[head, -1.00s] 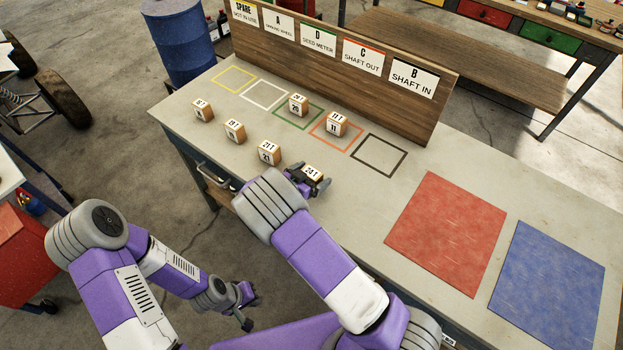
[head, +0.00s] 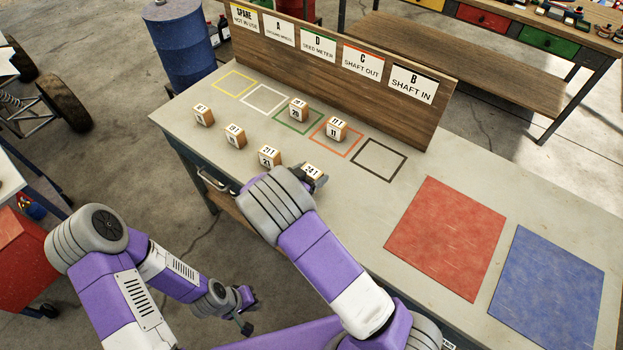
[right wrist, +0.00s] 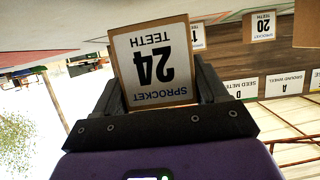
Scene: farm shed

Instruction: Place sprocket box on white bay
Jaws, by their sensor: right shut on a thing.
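My right gripper (head: 312,179) is shut on the 24-tooth sprocket box (head: 313,171) near the front edge of the table. In the right wrist view the box (right wrist: 155,65) sits between both fingers, its label reading "SPROCKET 24 TEETH" upside down. In the head view the gripper and wrist partly hide it. The white bay (head: 283,98), a white outline under sign A, is empty. My left gripper (head: 250,312) hangs low beside the table, away from the boxes; its jaws are too small to read.
Box 20T (head: 298,109) stands in the green bay and box 11 (head: 336,129) in the orange bay. Several other boxes stand in front, including the 21T box (head: 269,156). The yellow and black (head: 398,155) bays are empty. The sign board (head: 330,60) rises behind the bays.

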